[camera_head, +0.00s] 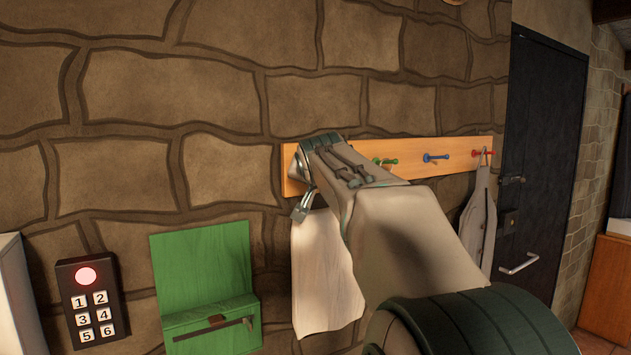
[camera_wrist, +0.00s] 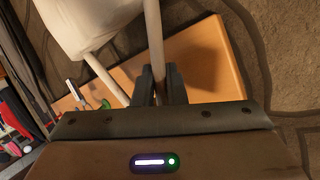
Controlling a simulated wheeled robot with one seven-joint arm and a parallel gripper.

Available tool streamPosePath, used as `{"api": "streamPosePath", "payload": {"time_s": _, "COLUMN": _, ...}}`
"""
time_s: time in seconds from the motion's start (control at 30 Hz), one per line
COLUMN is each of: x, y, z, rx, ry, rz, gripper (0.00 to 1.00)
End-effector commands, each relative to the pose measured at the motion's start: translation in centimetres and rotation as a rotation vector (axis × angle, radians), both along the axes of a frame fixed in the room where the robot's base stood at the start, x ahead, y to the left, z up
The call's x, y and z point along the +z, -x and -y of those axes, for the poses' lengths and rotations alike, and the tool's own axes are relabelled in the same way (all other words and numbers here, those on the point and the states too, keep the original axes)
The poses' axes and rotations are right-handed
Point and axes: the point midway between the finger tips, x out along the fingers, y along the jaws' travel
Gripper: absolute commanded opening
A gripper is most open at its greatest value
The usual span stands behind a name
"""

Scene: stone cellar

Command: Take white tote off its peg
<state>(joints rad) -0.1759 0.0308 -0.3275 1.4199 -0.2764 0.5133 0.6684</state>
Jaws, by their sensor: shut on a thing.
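The white tote (camera_head: 322,275) hangs below the left part of the wooden peg rail (camera_head: 440,148) in the head view. In the wrist view its pale body (camera_wrist: 85,22) is at the top left, with two straps running from it. My gripper (camera_wrist: 160,82) is shut on one tote strap (camera_wrist: 153,30), which passes between the fingers. In the head view, my gripper (camera_head: 303,206) is at the rail's left end, above the tote. The tote's peg is hidden behind my arm, so I cannot tell whether the strap still rests on it.
Green (camera_head: 385,162), blue (camera_head: 436,158) and red (camera_head: 482,153) pegs stand out from the rail. A grey item (camera_head: 479,220) hangs at the red peg. A green wall box (camera_head: 205,275) and a numbered keypad (camera_head: 92,305) are to the left. A dark door (camera_head: 545,150) is to the right.

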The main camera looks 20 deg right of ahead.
Motion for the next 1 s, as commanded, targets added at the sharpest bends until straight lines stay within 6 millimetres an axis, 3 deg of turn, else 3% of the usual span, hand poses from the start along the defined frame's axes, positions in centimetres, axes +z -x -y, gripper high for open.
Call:
{"api": "streamPosePath", "payload": {"time_s": 0.3, "x": 2.1, "y": 0.5, "z": 0.3, "rx": -0.003, "ry": 0.001, "rz": 0.003, "gripper": 0.0}}
{"api": "streamPosePath", "payload": {"time_s": 1.0, "x": 2.4, "y": 5.1, "z": 1.0, "rx": 0.001, "ry": 0.0, "rz": 0.003, "gripper": 0.0}}
